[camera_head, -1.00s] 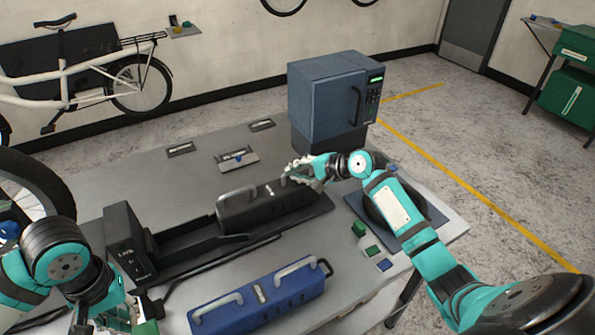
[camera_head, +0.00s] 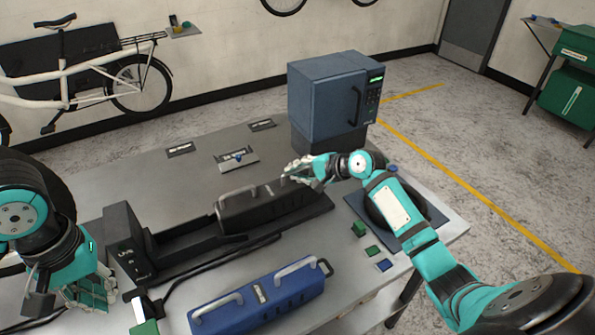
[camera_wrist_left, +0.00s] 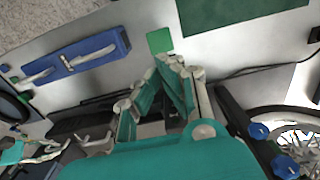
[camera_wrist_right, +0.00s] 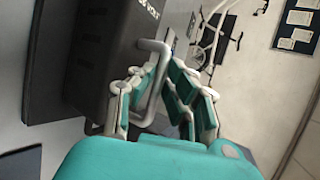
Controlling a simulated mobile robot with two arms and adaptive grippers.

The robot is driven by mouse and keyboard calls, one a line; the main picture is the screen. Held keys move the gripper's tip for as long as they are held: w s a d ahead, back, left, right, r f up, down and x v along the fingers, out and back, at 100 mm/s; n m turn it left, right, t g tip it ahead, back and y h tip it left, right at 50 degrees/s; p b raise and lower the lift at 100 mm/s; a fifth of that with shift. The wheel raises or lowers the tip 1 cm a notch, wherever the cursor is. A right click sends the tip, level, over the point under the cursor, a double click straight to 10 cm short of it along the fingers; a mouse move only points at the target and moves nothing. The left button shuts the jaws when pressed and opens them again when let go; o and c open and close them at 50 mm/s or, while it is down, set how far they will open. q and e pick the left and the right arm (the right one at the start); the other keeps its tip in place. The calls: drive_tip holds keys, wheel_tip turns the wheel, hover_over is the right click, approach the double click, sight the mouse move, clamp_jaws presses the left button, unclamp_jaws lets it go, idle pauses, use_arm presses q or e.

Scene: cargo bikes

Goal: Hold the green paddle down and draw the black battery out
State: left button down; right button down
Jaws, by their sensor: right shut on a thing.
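The black battery (camera_head: 262,208) lies on its long dark tray, with a gap between it and the black dock (camera_head: 128,240) at the left. My right gripper (camera_head: 290,174) is shut on the grey handle at the battery's right end; the handle (camera_wrist_right: 152,85) also shows between the fingers in the right wrist view. The green paddle (camera_head: 148,328) with a white part is at the bottom edge, in front of the dock. It appears as a green square (camera_wrist_left: 159,40) in the left wrist view. My left gripper (camera_head: 104,298) is beside it, apart from it, fingers together and empty.
A blue battery (camera_head: 262,299) with two grey handles lies at the table's front. A blue-grey cabinet (camera_head: 325,95) stands at the back right. Small green and blue blocks (camera_head: 372,251) lie at the right. The table's back left is mostly clear.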

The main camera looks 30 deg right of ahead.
drive_tip(key=shift+w+r, duration=0.1)
drive_tip(key=shift+r, duration=0.15)
use_arm(q)
wheel_tip(320, 180, up, 4)
use_arm(e)
drive_tip(key=c, duration=1.3)
unclamp_jaws()
drive_tip(key=shift+f, duration=0.1)
drive_tip(key=shift+o, duration=0.2)
drive_tip(key=v, duration=1.2)
use_arm(q)
drive_tip(key=shift+s, duration=0.1)
use_arm(e)
drive_tip(key=shift+s+f, duration=0.1)
drive_tip(key=shift+s, duration=0.1)
